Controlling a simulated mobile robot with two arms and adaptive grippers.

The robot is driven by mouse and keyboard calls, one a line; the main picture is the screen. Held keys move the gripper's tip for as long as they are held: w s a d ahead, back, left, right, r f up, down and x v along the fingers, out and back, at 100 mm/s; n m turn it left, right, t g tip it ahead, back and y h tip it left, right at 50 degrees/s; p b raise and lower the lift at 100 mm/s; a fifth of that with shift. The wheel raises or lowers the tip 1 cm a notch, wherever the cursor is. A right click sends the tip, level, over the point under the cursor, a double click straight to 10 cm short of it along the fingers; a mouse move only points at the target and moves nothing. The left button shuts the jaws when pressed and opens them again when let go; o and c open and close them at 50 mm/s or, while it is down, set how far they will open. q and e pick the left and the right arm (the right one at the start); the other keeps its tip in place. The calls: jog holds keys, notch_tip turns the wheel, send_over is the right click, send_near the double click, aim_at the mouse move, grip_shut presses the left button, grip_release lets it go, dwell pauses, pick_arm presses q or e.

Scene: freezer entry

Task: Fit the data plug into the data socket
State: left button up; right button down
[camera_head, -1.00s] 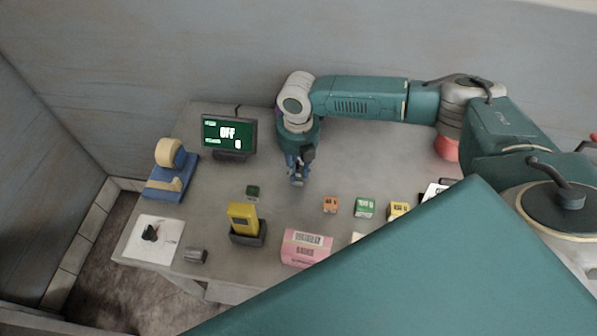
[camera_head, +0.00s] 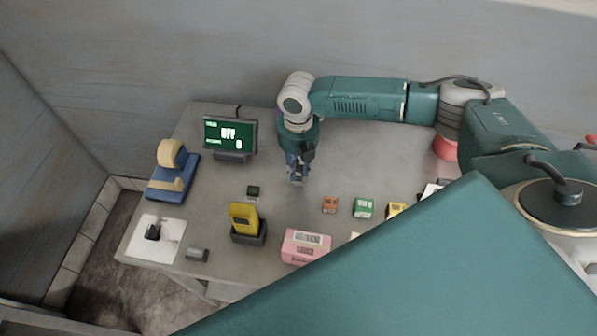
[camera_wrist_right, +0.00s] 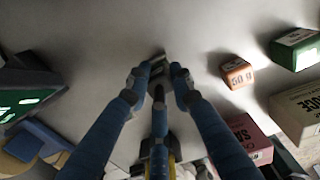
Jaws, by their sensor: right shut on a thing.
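My right gripper (camera_head: 298,180) points down over the middle of the table, right of the display. In the right wrist view its blue fingers (camera_wrist_right: 161,72) are shut on a small grey and dark piece, which I take to be the data plug (camera_wrist_right: 158,92). The fingers hide much of it. A small dark green block (camera_head: 253,191) lies on the table left of the gripper. I cannot tell whether it is the data socket; no socket opening is clear in either view. My left gripper is not in view.
The display (camera_head: 230,136) stands behind left, by a blue and yellow device (camera_head: 172,170). A yellow handheld unit in a dark stand (camera_head: 245,222) and a pink box (camera_head: 305,246) are in front. Orange (camera_head: 330,204) and green (camera_head: 363,208) boxes stand right.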

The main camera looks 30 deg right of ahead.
aim_at(297, 161)
jog(key=shift+r, duration=0.4)
dwell(0.6)
jog(key=shift+r, duration=2.65)
jog(key=shift+a, duration=0.1)
